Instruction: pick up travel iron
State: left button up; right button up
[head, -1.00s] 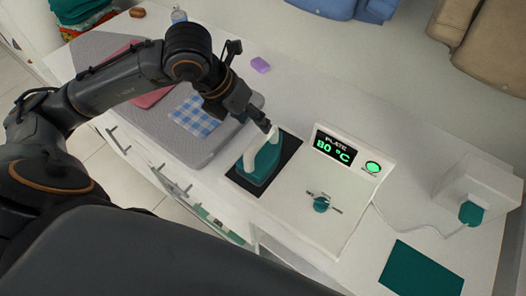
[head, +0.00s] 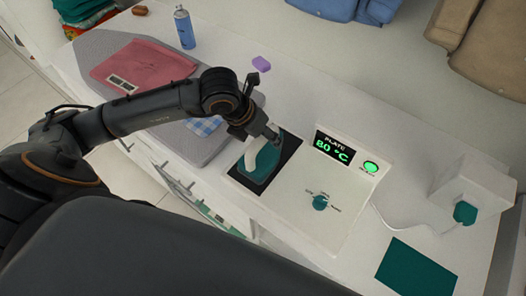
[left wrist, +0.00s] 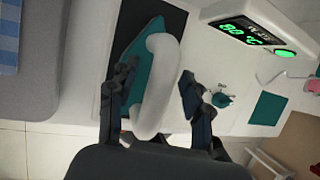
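The travel iron has a teal body (head: 265,166) and a white looped handle (head: 251,154). It rests on the black pad (head: 292,147) of a white station. My left gripper (head: 268,134) is over the iron, its arm coming from the left. In the left wrist view the open fingers (left wrist: 158,95) stand on either side of the white handle (left wrist: 157,82). Gaps show between the fingers and the handle, though the depth is hard to judge. The teal body (left wrist: 145,55) lies beyond, partly hidden by a finger. My right gripper is in neither view.
The station's display (head: 334,148) reads 80 °C beside a lit green button (head: 371,167); a teal knob (head: 320,202) is on its top. A grey ironing pad (head: 95,47) with a pink cloth (head: 150,62) lies left. A blue can (head: 184,27) stands behind it.

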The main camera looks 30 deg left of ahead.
pick_arm(q)
grip_shut()
jog(key=shift+w+r, duration=0.1)
